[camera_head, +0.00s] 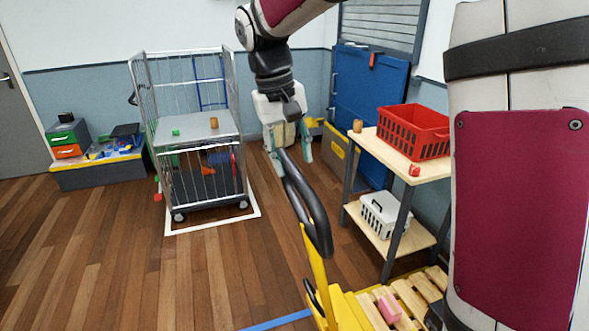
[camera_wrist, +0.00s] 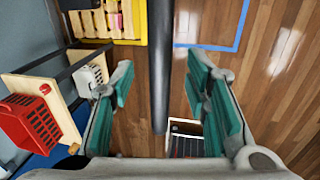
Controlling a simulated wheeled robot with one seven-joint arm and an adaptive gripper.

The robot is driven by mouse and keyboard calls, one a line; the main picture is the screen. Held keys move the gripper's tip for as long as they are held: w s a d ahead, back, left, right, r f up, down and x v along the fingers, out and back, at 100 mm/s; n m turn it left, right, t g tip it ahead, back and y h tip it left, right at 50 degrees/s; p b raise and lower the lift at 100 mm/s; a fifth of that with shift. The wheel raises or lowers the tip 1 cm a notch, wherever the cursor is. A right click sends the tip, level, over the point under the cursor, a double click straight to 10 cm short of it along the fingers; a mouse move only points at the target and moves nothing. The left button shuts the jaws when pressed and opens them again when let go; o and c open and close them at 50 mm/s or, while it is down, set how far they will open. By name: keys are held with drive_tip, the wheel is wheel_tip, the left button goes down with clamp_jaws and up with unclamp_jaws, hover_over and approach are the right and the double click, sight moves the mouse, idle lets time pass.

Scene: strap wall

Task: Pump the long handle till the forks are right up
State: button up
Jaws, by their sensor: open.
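The long handle (camera_head: 309,215) is a black loop on a yellow shaft (camera_head: 317,270), leaning up from the yellow truck body (camera_head: 347,312). My gripper (camera_head: 291,160) is open at the handle's upper end, its teal fingers pointing down. In the wrist view, a black bar of the handle (camera_wrist: 160,70) runs between the two spread fingers of my gripper (camera_wrist: 160,78), with a gap on both sides. The forks are hidden; a wooden pallet (camera_head: 410,300) lies beside the truck body, with a pink block (camera_head: 389,309) on it.
A wooden shelf table (camera_head: 395,160) with a red crate (camera_head: 414,132) and a white basket (camera_head: 383,214) stands right of the handle. A wire cage trolley (camera_head: 197,140) stands at the back left. Blue tape (camera_head: 277,322) marks the floor. The floor at left is clear.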

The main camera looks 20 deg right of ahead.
sight(295, 172)
drive_tip(key=shift+d+f, duration=0.2)
drive_tip(key=shift+f, duration=0.75)
drive_tip(key=shift+d+f, duration=0.15)
drive_tip(key=shift+f, duration=0.8)
drive_tip(key=shift+c, duration=0.6)
clamp_jaws()
